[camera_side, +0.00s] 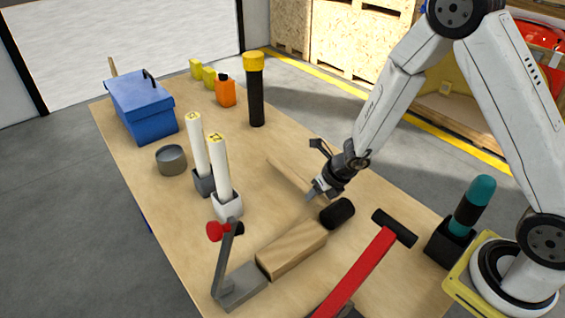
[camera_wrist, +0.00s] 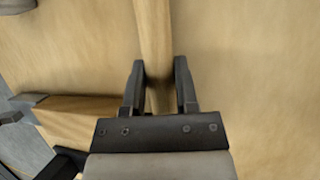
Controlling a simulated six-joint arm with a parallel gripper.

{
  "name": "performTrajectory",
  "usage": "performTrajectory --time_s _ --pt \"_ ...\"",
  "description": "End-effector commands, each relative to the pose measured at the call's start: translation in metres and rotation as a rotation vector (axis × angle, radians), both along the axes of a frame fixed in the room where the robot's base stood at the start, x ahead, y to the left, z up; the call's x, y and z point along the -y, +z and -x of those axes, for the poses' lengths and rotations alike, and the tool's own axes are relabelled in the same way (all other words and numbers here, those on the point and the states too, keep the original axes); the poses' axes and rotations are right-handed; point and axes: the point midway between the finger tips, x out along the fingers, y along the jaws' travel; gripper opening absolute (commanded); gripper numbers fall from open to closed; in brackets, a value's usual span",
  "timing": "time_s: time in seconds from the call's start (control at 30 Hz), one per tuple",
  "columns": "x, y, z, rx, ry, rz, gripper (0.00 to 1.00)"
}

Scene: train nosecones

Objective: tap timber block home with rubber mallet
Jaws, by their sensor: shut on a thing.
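The rubber mallet has a black head (camera_side: 338,213) and a pale wooden handle (camera_side: 284,173); the handle also shows in the wrist view (camera_wrist: 154,35). My gripper (camera_side: 312,195) is shut on the handle, with one finger on each side of it in the wrist view (camera_wrist: 158,88). The timber block (camera_side: 291,248) lies on the bench, its left end at a grey metal fixture (camera_side: 240,286) with a red-knobbed lever. The block also shows at left in the wrist view (camera_wrist: 75,115). The mallet head is near the block's right end; I cannot tell whether they touch.
Two white cylinders (camera_side: 220,162) stand in holders at left, near a grey tin (camera_side: 171,159). A blue toolbox (camera_side: 142,105), orange bottle (camera_side: 225,91) and black-yellow torch (camera_side: 255,90) are farther back. A teal-handled tool (camera_side: 474,200) stands at right.

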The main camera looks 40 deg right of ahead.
Motion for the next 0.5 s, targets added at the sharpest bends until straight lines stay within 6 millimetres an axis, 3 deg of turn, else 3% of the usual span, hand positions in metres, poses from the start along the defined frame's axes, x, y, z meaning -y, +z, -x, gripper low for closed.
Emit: performTrajectory --time_s 0.5 --pt "0.0065 0.0007 -0.0009 0.002 -0.003 -0.001 0.00"
